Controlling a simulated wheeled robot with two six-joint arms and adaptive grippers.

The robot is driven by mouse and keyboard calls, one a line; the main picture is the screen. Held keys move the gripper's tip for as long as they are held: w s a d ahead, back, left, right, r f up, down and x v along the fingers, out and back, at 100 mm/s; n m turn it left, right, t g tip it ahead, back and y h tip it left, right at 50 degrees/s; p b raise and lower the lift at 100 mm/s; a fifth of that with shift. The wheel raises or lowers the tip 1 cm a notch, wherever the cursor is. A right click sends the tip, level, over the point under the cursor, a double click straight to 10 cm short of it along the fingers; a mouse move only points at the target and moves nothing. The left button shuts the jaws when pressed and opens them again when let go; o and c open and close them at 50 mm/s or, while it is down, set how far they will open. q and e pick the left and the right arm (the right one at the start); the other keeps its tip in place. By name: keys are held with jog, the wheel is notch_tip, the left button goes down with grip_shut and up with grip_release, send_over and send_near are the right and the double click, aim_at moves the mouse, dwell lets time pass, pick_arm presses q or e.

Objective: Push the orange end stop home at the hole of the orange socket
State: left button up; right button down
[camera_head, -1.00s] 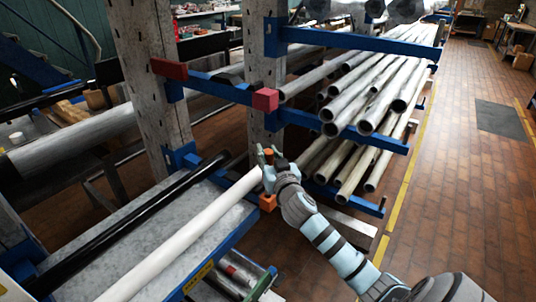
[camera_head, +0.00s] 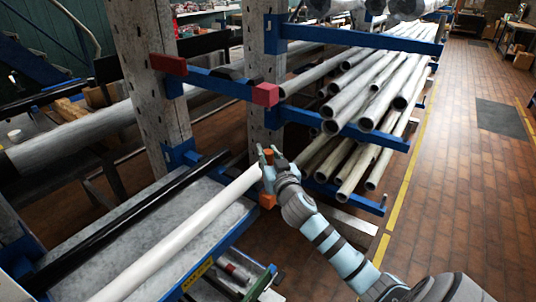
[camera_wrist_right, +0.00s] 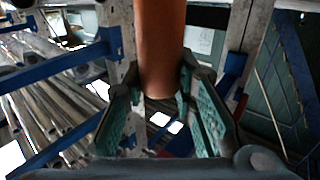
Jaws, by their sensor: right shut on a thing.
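The orange end stop (camera_head: 268,171) is upright between the fingers of my right gripper (camera_head: 270,156). In the right wrist view it shows as an orange cylinder (camera_wrist_right: 160,45) between the two green-padded fingers (camera_wrist_right: 160,110). The gripper is shut on it. The orange socket (camera_head: 267,201) is just below, at the blue arm's end near the white pipe's tip. The hole of the socket is hidden, and I cannot tell whether the end stop is touching it or inside it. My left gripper is not in view.
A white pipe (camera_head: 190,230) and a black pipe (camera_head: 130,218) lie on the rack to the left. Blue rack arms with red end caps (camera_head: 265,94) and stacked grey pipes (camera_head: 360,95) stand behind.

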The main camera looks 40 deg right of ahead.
jog(key=shift+f+b, duration=1.9)
jog(key=shift+f, duration=0.25)
jog(key=c, duration=1.2)
grip_release()
jog(key=shift+c, duration=0.2)
jog(key=v, duration=1.2)
